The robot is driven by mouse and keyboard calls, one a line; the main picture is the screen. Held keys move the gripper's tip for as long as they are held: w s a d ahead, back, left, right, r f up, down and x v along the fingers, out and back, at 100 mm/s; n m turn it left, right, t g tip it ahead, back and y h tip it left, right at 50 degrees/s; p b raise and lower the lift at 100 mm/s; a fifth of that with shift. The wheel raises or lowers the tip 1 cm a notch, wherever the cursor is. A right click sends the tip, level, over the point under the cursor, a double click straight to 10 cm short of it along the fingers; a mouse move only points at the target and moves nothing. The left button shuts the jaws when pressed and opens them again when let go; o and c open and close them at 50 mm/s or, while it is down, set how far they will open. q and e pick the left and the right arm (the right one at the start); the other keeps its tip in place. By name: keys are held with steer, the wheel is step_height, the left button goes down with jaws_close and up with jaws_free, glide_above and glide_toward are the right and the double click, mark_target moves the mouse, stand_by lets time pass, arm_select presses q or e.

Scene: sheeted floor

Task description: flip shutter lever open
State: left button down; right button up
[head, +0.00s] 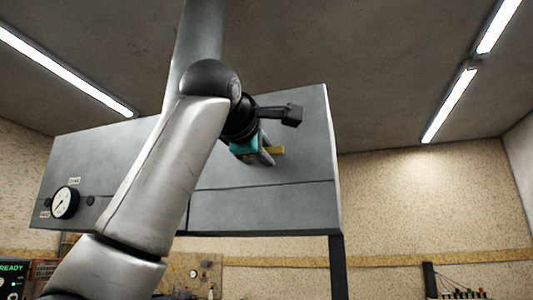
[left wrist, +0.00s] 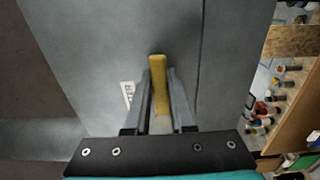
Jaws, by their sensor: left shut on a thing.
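The shutter lever (left wrist: 158,85) is a yellow bar on a grey cabinet (left wrist: 100,45). In the left wrist view it lies between the two fingers of my left gripper (left wrist: 160,90), which is shut on it. My wrist and forearm hide part of the cabinet front. A white label (left wrist: 127,94) sits beside the lever in the left wrist view. My right gripper is not in view.
A round dial (head: 65,202) and small knobs are on the cabinet's left part. A dark post (head: 338,265) stands below its right end. A screen reading READY (head: 13,268) is at lower left. In the left wrist view, a bench with several bottles (left wrist: 275,98) is at right.

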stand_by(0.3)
arm_select(q)
steer(key=c, duration=0.8)
jaws_free()
steer(key=shift+o, duration=0.2)
steer(key=b+v, duration=0.5)
steer(key=v, duration=1)
steer(key=shift+s+r, duration=0.1)
steer(key=shift+s, duration=0.05)
steer(key=shift+a, duration=0.1)
